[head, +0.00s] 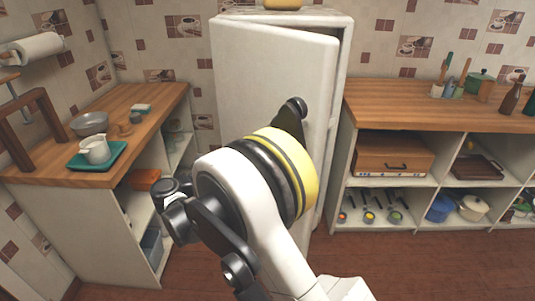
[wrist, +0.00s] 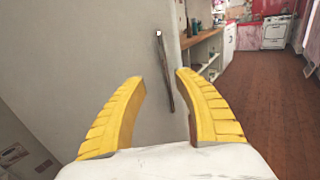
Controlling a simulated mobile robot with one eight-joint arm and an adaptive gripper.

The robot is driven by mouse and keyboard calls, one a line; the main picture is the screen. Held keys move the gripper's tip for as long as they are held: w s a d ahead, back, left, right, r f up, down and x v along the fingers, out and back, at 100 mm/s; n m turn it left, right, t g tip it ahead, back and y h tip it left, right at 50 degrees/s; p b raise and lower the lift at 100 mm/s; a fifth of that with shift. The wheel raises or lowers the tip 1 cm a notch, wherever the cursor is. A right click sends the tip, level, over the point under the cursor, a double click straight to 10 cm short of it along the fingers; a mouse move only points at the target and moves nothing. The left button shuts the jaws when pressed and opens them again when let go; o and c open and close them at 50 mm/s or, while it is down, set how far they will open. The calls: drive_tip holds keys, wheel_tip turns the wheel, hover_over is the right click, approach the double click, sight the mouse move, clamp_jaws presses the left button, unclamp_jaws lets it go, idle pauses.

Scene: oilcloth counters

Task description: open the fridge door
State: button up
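The white fridge (head: 344,90) stands in the middle of the head view. Its door (head: 265,75) looks slightly ajar: the right edge stands out from the body, with a narrow dark gap at the top right. In the wrist view the pale door (wrist: 80,60) fills the left side, and a thin dark upright handle (wrist: 164,75) is near its right edge. My gripper (wrist: 161,77) is open, its two yellow fingers apart. The handle appears between the fingertips, beyond them; I see no contact. In the head view my arm hides the gripper and the door's lower part.
A wooden counter (head: 130,105) with a teal tray (head: 112,163) and bowl (head: 89,123) stands on the left. Another counter (head: 400,95) with open shelves stands right of the fridge. The wooden floor (wrist: 265,90) is clear to the right in the wrist view.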

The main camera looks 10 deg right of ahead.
drive_tip(key=v, duration=0.5)
